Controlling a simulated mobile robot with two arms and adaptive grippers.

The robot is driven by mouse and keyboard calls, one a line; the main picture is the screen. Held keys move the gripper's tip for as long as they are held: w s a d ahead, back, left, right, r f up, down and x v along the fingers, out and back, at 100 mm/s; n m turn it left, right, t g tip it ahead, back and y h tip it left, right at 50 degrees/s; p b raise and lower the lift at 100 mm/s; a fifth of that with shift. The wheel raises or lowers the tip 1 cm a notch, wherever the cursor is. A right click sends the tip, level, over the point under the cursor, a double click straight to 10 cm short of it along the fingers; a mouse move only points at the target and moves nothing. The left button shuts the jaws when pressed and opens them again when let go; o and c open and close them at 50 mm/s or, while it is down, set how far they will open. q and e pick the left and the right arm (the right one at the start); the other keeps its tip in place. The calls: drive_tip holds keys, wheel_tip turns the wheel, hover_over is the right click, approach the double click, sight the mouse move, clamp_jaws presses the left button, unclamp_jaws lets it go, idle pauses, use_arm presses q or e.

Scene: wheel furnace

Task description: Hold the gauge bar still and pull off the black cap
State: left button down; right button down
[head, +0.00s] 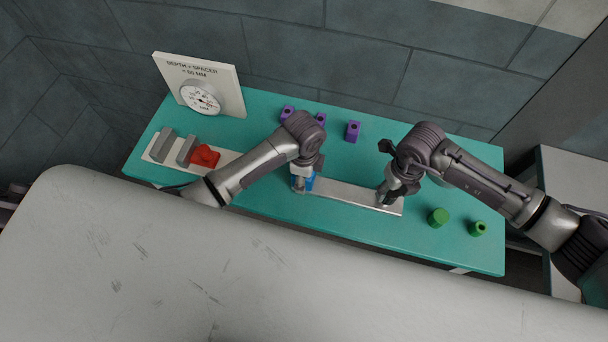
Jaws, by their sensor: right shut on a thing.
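A silver metal strip (345,192) lies on the teal bench between my two grippers. I cannot tell whether it is the gauge bar or a base plate. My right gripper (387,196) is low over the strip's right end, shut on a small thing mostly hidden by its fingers. I cannot make out the black cap apart from the dark gripper parts.
On the teal bench (350,228) stand several purple blocks (353,131) behind and two green cylinders (438,218) at right. At left are a pale strip with grey blocks (164,145) and a red piece (204,156), and a dial gauge (201,98) on a white panel.

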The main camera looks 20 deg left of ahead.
drive_tip(key=shift+r, duration=2.05)
use_arm(q)
drive_tip(key=shift+c, duration=1.2)
unclamp_jaws()
drive_tip(key=shift+r, duration=0.15)
wheel_tip(320, 180, up, 12)
drive_tip(key=shift+f, duration=0.1)
